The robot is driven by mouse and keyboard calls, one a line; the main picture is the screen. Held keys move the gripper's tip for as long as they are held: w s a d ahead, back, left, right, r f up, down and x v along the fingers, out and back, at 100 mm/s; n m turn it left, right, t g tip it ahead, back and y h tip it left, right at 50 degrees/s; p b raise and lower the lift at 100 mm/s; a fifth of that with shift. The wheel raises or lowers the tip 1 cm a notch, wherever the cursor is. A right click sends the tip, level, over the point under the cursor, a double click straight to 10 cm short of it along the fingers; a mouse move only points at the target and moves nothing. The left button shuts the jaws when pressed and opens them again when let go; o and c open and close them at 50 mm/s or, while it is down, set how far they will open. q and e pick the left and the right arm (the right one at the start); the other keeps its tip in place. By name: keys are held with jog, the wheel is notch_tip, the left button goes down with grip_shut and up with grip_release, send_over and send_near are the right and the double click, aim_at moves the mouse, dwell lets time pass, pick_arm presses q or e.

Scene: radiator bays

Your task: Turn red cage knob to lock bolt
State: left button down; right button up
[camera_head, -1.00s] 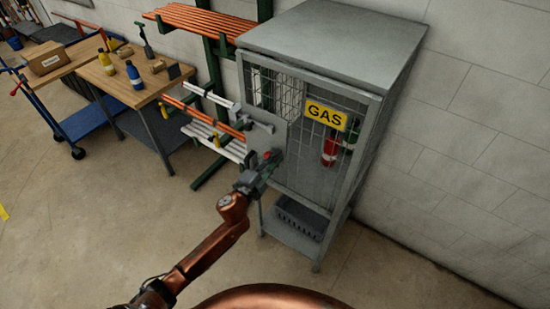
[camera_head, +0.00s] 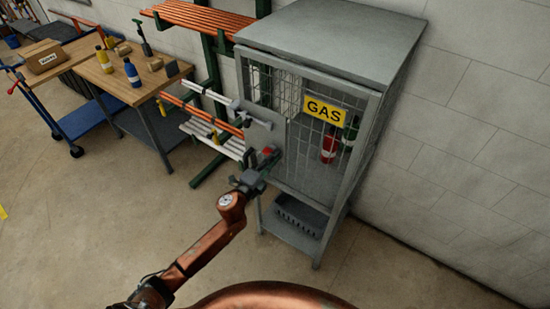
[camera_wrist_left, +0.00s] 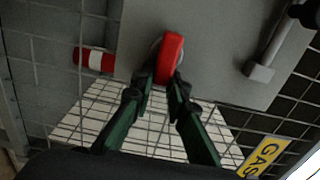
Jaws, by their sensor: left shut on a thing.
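The red knob (camera_head: 267,152) sits on the grey plate (camera_head: 256,131) on the front of the gas cage (camera_head: 330,45). In the left wrist view the red knob (camera_wrist_left: 169,58) stands on edge, its long side running roughly up and down the picture. My left gripper (camera_head: 260,163) reaches it from the front. In the left wrist view my left gripper's fingers (camera_wrist_left: 163,84) are shut on the knob's lower end, one on each side. A grey handle-like bar (camera_wrist_left: 268,62) is on the same plate. The bolt itself I cannot make out clearly. My right gripper is not in view.
Red and green cylinders stand behind the mesh; the red cylinder (camera_head: 329,149) is nearer the sign. A yellow GAS sign (camera_head: 324,112) hangs on the mesh. A pipe rack (camera_head: 205,20) and a workbench (camera_head: 112,78) stand left. The floor in front is clear.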

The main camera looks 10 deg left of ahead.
pick_arm(q)
jog(key=shift+a+f, duration=0.15)
jog(key=shift+a, duration=0.1)
jog(key=c, duration=1.9)
grip_release()
jog(key=shift+w, duration=0.1)
jog(key=shift+d, duration=0.1)
jog(key=v, duration=1.2)
